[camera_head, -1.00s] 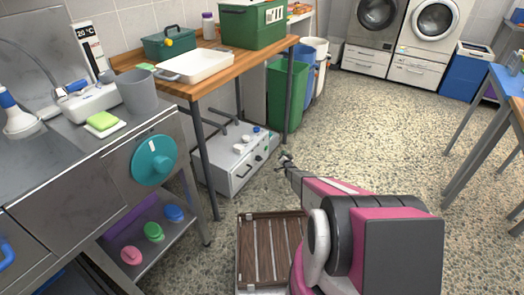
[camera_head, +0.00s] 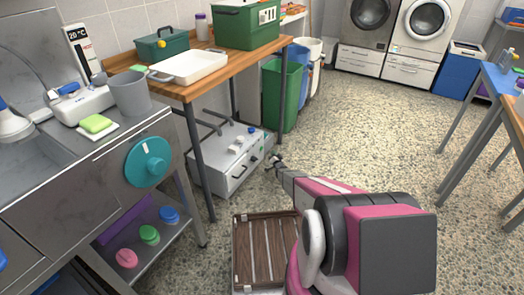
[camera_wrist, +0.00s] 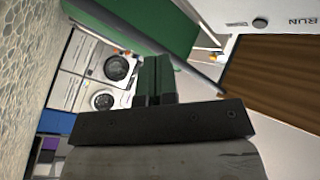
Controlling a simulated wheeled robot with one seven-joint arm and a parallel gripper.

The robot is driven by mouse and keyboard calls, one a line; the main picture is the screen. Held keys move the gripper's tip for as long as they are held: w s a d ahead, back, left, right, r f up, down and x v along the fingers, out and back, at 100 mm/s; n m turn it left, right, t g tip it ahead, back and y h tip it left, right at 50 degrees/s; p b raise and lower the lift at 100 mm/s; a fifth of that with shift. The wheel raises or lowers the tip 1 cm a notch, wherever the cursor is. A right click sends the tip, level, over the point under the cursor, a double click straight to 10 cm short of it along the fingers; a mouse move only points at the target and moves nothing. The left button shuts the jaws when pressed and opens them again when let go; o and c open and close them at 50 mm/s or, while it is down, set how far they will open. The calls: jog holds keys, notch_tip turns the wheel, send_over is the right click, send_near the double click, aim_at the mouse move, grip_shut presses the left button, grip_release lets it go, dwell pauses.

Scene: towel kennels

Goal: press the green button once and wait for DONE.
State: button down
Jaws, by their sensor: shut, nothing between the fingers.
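A grey-white control box (camera_head: 222,178) sits on the floor under the wooden table, with white and blue knobs on top and dark controls on its front. In the wrist view, part of a white panel (camera_wrist: 290,16) shows the word RUN beside a small round button (camera_wrist: 260,22); I cannot tell its colour. I cannot clearly make out the green button, and no DONE sign is readable. My gripper (camera_head: 275,162) is shut and empty, just right of the box's front, apparently apart from it. Its closed fingers (camera_wrist: 155,80) also show in the wrist view.
A brown slatted crate (camera_head: 262,250) lies on the floor by my arm. A table leg (camera_head: 200,165) stands left of the box, and a green bin (camera_head: 282,95) stands behind it. The speckled floor between is clear.

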jog(key=shift+w+a, duration=0.9)
jog(key=shift+a, duration=0.25)
jog(key=shift+w+a, duration=0.85)
jog(key=shift+a, duration=0.3)
jog(key=shift+a, duration=0.1)
jog(key=shift+w+a, duration=0.25)
jog(key=shift+a, duration=0.05)
jog(key=shift+w+a, duration=0.25)
jog(key=shift+a, duration=0.1)
dwell(1.3)
jog(key=shift+d, duration=0.1)
jog(key=shift+s+d, duration=0.55)
jog(key=shift+d, duration=0.05)
jog(key=shift+d, duration=0.1)
jog(key=shift+s+d, duration=0.75)
jog(key=shift+d, duration=0.25)
jog(key=shift+s+d, duration=0.7)
jog(key=shift+d, duration=0.25)
